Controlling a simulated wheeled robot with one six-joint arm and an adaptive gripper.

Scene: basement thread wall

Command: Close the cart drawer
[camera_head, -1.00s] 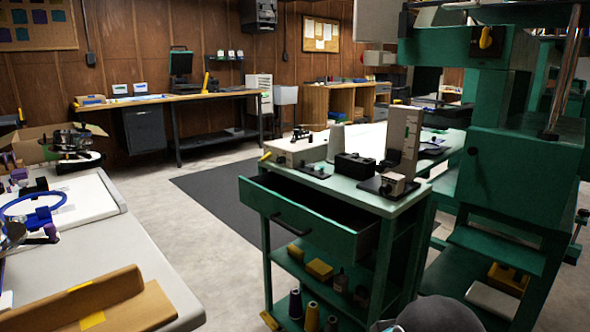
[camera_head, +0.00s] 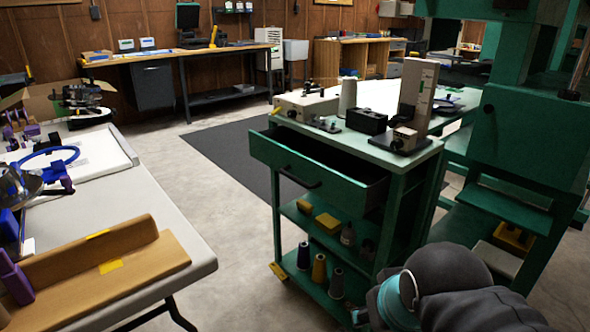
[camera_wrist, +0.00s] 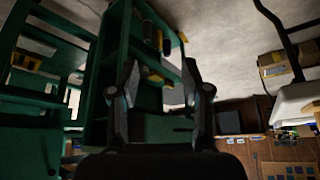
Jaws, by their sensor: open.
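The green cart (camera_head: 394,215) stands right of centre in the head view. Its top drawer (camera_head: 345,204) is pulled out toward the left front, with its dark inside showing. A dark bar handle (camera_head: 299,178) crosses the drawer front. My arm is at the lower right of the head view, in front of the cart. In the wrist view my gripper (camera_wrist: 161,72) is open, its fingers apart with nothing held. The cart's green frame and shelves (camera_wrist: 118,40) show beyond the fingers there. The gap between gripper and drawer is hard to judge.
Thread cones (camera_head: 319,270) stand on the cart's bottom shelf, and small devices (camera_head: 367,120) on its top. A white table (camera_head: 170,240) with a brown angled block (camera_head: 150,270) is at left. A large green machine (camera_head: 530,140) is at right. Bare floor lies between table and cart.

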